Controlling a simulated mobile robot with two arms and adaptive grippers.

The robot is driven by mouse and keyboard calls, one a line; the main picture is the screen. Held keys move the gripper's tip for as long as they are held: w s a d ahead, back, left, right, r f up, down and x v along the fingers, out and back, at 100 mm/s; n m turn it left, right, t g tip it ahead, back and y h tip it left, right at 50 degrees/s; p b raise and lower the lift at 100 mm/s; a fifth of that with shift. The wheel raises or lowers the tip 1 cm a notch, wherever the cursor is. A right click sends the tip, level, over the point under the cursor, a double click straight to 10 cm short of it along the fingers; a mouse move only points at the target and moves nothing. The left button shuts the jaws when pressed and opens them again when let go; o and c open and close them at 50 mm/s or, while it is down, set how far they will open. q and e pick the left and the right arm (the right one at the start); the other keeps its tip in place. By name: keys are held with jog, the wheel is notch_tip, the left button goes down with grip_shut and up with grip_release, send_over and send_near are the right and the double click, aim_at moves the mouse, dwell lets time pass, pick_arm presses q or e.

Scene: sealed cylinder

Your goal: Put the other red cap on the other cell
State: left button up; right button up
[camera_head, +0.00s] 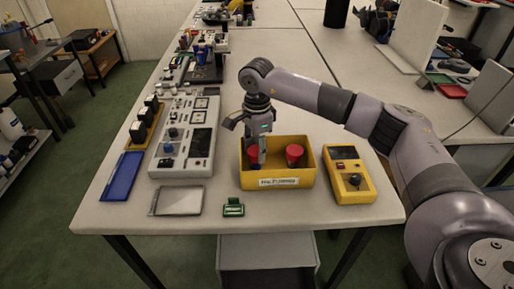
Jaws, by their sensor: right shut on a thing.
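A yellow box (303,179) with a white label stands near the front edge of the table. My right gripper (257,160) reaches down into its left half. It is shut on a red cap (252,153), which is partly hidden by the fingers. A second red cap (294,152) is in the right half of the box, apart from the gripper. The lower parts of both red things are hidden or too small to tell, so I cannot tell which cell is under which cap. My left gripper is not in view.
A yellow control box (347,174) with a knob stands right of the yellow box. A grey instrument panel (187,140), a blue tray (121,176), a flat clear plate (177,201) and a small green part (233,208) lie to the left and front. A yellow rack (146,125) holds dark items.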

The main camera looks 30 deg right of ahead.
dwell(0.3)
jog(key=o, duration=0.9)
jog(key=shift+o, duration=0.4)
jog(key=o, duration=0.4)
jog(key=shift+r+p, duration=2.3)
jog(key=shift+r, duration=1.2)
jog(key=shift+f, duration=0.1)
